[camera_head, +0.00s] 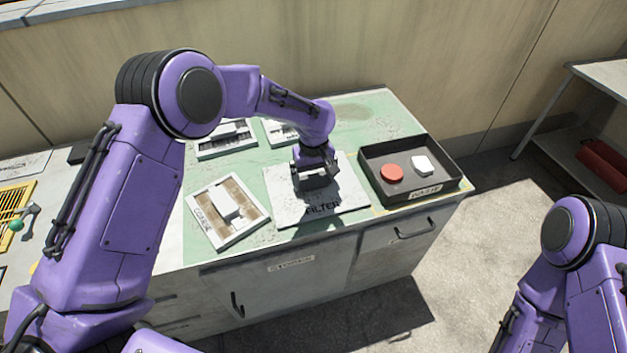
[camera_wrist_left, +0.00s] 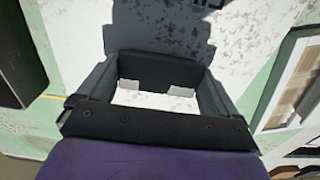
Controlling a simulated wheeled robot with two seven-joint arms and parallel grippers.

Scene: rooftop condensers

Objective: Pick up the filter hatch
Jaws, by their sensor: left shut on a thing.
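The filter hatch (camera_head: 290,209) is a white, speckled square panel marked FILTER, lying at the middle of the bench. It also shows in the left wrist view (camera_wrist_left: 235,60) beyond my fingers. My left gripper (camera_head: 316,183) points down over the middle of the hatch and is shut on its raised part. In the left wrist view white pieces (camera_wrist_left: 155,99) show between the jaws of my left gripper (camera_wrist_left: 157,88); most of the grip is hidden. I cannot tell whether the panel touches the bench. My right arm is at the right edge, its gripper out of frame.
A black tray (camera_head: 424,194) with a red disc (camera_head: 392,173) and a white block (camera_head: 422,165) stands just right. A framed panel (camera_head: 248,226) with a white handle lies to the left. Two more framed panels (camera_head: 226,140) lie behind. Green bench surface (camera_head: 385,116) is clear at the back right.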

